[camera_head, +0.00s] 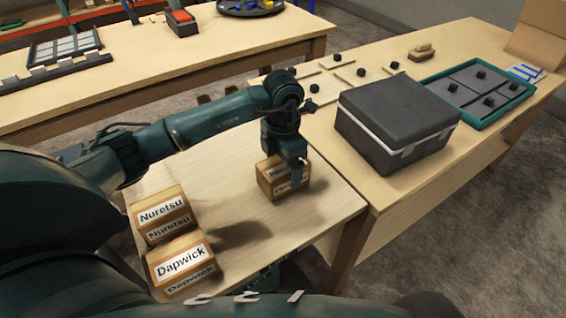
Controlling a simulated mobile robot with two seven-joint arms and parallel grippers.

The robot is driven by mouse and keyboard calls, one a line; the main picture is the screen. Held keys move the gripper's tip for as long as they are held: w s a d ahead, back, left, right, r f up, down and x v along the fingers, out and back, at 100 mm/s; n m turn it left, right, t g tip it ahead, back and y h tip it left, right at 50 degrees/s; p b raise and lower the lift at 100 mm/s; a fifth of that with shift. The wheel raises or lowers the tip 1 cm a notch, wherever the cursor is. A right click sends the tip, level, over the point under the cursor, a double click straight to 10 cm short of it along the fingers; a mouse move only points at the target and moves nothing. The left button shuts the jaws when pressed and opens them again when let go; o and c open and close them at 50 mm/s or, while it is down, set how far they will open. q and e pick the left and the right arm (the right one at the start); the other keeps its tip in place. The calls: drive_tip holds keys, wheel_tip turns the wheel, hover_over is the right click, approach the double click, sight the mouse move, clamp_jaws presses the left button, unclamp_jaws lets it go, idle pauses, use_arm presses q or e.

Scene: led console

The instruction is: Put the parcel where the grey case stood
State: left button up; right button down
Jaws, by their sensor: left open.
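A brown cardboard parcel (271,184) with a white label, only partly readable, sits on the near light-wood table. My left gripper (289,174) points down over this parcel from above. It is open, with one finger visible against the parcel's right part; the other finger is hidden, and contact cannot be told. Two more parcels stand at the table's left: one labelled Nuretsu (161,213) and one labelled Dapwick (180,263). The dark grey case (395,108), lid closed, stands on the right-hand table. My right gripper is not in view.
A green-rimmed tray (466,121) with dark panels and black knobs lies right of the case. Small black knobs (337,58) and a wooden block (421,52) lie behind it. Another bench (130,91) holds a grey grid panel (67,48). Bare tabletop surrounds the gripped-over parcel.

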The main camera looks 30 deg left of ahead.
sight(283, 164)
use_arm(q)
drive_tip(key=shift+r, duration=0.1)
drive_tip(key=shift+r, duration=0.3)
wheel_tip(283, 164, up, 12)
drive_tip(key=shift+f+b, duration=0.2)
drive_tip(key=shift+b, duration=0.15)
